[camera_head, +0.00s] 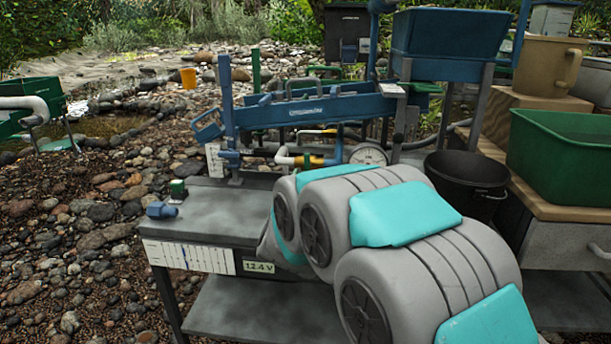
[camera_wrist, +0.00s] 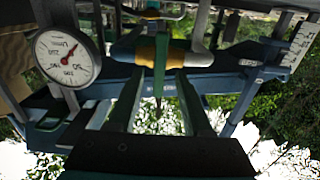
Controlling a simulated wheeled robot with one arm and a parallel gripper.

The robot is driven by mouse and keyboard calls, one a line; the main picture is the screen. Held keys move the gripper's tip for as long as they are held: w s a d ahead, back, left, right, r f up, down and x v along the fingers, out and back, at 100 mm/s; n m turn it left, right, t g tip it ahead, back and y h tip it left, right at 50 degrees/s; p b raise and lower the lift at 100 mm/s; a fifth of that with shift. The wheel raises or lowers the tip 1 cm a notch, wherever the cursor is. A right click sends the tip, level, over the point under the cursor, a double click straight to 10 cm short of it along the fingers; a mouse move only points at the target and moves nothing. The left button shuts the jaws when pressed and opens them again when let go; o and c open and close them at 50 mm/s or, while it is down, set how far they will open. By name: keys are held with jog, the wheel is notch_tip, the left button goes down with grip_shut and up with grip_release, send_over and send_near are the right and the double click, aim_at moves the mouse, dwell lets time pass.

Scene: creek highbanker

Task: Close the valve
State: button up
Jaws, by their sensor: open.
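The valve has a yellow-orange body (camera_head: 304,161) on a pale pipe in front of the blue sluice frame. In the wrist view, which looks upside down, the yellow valve body (camera_wrist: 153,50) sits straight ahead. A narrow dark piece (camera_wrist: 159,80) hangs from it between my fingers; I cannot tell if it is the handle. My gripper (camera_wrist: 158,90) is open, one finger on each side of that piece, with no clear contact. In the head view my grey and teal arm hides the gripper.
A blue sluice (camera_head: 310,110) runs behind. A grey bench (camera_head: 215,210) carries small fittings. A black bucket (camera_head: 468,180) stands right.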

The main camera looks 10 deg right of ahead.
jog(key=v, duration=0.6)
jog(key=shift+f, duration=0.1)
dwell(1.1)
